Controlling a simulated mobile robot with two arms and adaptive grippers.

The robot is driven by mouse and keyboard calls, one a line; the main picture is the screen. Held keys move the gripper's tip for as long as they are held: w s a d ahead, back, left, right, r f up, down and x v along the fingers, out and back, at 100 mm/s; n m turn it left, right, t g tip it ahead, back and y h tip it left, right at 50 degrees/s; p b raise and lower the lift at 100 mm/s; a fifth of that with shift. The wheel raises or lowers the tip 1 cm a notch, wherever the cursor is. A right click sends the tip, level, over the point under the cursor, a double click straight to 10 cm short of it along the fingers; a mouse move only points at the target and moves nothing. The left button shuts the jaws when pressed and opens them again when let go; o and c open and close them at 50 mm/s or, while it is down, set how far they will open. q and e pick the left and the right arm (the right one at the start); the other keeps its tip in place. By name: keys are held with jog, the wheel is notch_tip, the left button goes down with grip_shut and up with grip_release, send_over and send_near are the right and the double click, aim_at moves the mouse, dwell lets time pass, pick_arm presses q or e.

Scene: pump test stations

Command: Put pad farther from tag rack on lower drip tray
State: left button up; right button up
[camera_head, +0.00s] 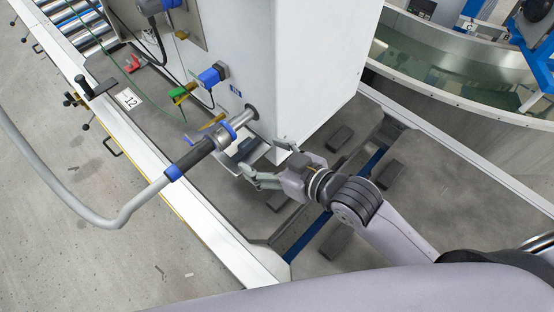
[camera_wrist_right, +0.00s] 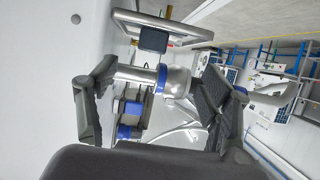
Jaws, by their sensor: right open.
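My right gripper (camera_head: 262,158) is open at the edge of a pale drip tray (camera_head: 262,152) below a pump's metal nozzle. A dark pad (camera_head: 243,150) appears to lie on this tray, partly hidden by the nozzle and a finger. In the right wrist view the open fingers (camera_wrist_right: 160,72) stand apart, with the tray (camera_wrist_right: 180,27) and a dark block, likely the pad (camera_wrist_right: 153,39), beyond them. I cannot tell if a finger touches the tray. My left gripper is not in view. I cannot identify a tag rack.
Several dark blocks lie on the grey deck, one (camera_head: 340,137) beside the white cabinet (camera_head: 310,70) and one (camera_head: 388,173) right of the blue strip. The nozzle, its grey hose (camera_head: 125,212) and the cabinet crowd the gripper. A roller conveyor (camera_head: 75,22) is at upper left.

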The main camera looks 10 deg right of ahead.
jog(key=shift+v, duration=2)
